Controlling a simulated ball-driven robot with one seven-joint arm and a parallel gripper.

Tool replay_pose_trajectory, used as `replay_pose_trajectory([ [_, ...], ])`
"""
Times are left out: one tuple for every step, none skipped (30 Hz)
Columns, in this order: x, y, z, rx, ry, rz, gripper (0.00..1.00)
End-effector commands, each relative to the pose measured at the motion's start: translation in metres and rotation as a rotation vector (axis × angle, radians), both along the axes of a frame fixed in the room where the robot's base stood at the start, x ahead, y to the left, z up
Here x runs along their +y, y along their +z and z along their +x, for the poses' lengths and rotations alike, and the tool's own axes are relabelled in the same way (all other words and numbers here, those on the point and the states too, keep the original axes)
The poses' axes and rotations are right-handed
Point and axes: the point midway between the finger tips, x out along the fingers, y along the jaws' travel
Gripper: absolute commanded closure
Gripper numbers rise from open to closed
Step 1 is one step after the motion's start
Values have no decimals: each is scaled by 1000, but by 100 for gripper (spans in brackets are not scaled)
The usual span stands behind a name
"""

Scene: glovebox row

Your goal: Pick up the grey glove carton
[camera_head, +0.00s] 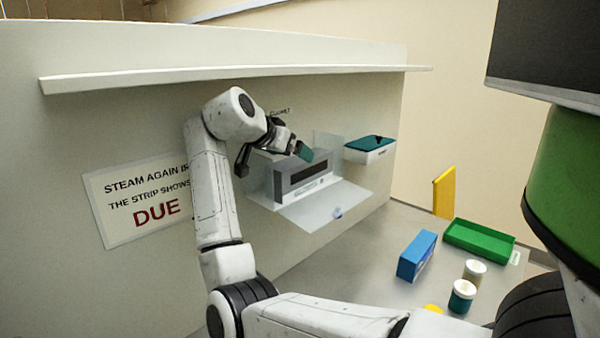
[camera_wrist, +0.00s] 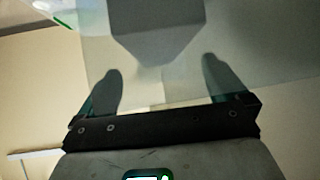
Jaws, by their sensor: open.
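The grey glove carton (camera_head: 318,170), with a dark slot in its front, sits in a clear wall holder (camera_head: 318,207) whose front panel slopes outward below it. My gripper (camera_head: 273,156) is open at the carton's upper left, its fingers spread and partly in front of the carton's top. In the wrist view, my gripper (camera_wrist: 162,84) shows two dark fingers apart with nothing held between them. A grey block shape, apparently the carton (camera_wrist: 158,20), lies beyond the fingertips. I cannot tell whether a finger touches the carton or holder.
A white box with a teal lid (camera_head: 370,149) is to the carton's right. A shelf ledge (camera_head: 240,74) runs above. The bench below holds a blue box (camera_head: 416,257), a green tray (camera_head: 480,240), a yellow panel (camera_head: 445,192) and two jars (camera_head: 462,296).

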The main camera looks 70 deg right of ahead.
Motion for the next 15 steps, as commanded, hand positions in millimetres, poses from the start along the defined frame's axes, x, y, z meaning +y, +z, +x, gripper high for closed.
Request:
replay_pose_trajectory([
  [-3, -3, -1, 1, -1, 2, 0],
  [-5, -6, -2, 1, -1, 2, 0],
  [-9, -9, -4, 2, -2, 3, 0],
  [-12, -12, -5, 2, -2, 2, 0],
  [-15, -15, -6, 3, -2, 3, 0],
  [-19, -19, -7, 4, -2, 3, 0],
  [-23, -22, -8, 3, -2, 2, 0],
  [-26, -24, -9, 3, -1, 3, 0],
  [-30, -27, -10, 2, -1, 2, 0],
  [-32, -28, -11, 1, -2, 0, 0],
  [-33, -29, -11, 1, -1, 0, 0],
  [-35, -31, -12, 1, -1, 0, 0],
  [-35, -31, -12, 1, -1, 0, 0],
  [-35, -31, -12, 0, -1, 0, 0],
  [-35, -31, -12, -1, -1, 0, 0],
])
